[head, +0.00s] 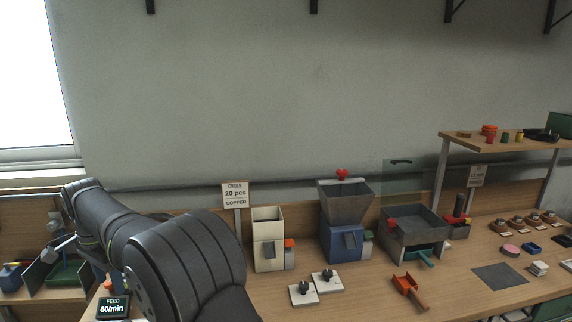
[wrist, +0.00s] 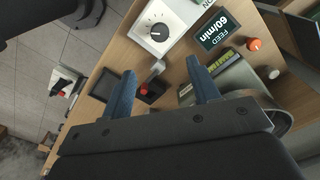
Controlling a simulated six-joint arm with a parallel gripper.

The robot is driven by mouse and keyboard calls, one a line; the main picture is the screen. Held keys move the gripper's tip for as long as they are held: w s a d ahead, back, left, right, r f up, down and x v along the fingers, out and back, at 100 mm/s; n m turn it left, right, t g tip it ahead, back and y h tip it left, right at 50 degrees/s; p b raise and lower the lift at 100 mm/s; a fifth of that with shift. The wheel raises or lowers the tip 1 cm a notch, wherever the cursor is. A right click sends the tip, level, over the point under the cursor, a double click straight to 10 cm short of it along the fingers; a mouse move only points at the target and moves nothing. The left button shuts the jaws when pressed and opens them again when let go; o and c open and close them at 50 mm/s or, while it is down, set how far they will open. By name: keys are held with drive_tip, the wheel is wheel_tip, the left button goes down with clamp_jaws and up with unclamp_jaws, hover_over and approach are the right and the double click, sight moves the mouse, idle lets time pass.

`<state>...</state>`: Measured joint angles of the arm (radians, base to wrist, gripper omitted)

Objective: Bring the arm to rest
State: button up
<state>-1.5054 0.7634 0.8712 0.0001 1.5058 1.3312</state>
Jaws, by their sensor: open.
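My gripper (wrist: 164,88) shows in the wrist view with two blue fingers spread apart. Nothing is between the fingertips, and the gripper hangs above the bench near its edge. A dark box with a red knob (wrist: 144,90) lies below and between the fingers. In the head view my dark arm reaches in at the lower left and bends away to the left. The gripper itself is mostly hidden behind the arm there.
The feed display (head: 114,307) stands by my arm and also shows in the wrist view (wrist: 217,31). A white dial box (wrist: 158,31) is beside it. A cream hopper (head: 268,238), blue hopper machine (head: 341,243) and red scoop (head: 408,290) are to the right. The bench front is fairly clear.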

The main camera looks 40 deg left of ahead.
drive_tip(key=s+r+n+t+y, duration=0.2)
drive_tip(key=s+r+n+t, duration=0.1)
drive_tip(key=s+r, duration=0.3)
drive_tip(key=shift+s+d+r+n, duration=0.2)
drive_tip(key=shift+s+d+n, duration=0.05)
drive_tip(key=shift+n, duration=0.15)
drive_tip(key=o, duration=0.4)
drive_tip(key=shift+s, duration=0.15)
drive_tip(key=shift+c, duration=0.2)
drive_tip(key=o, duration=0.6)
drive_tip(key=s+r+n, duration=0.1)
drive_tip(key=s+r+t+y, duration=0.1)
drive_tip(key=s, duration=0.1)
drive_tip(key=s+r+n+y, duration=0.1)
drive_tip(key=shift+s+d+n, duration=0.2)
drive_tip(key=shift+d+n, duration=0.1)
drive_tip(key=shift+d, duration=0.05)
drive_tip(key=shift+o, duration=0.2)
drive_tip(key=x, duration=0.9)
drive_tip(key=shift+a+n+t+y, duration=0.3)
drive_tip(key=shift+a, duration=0.05)
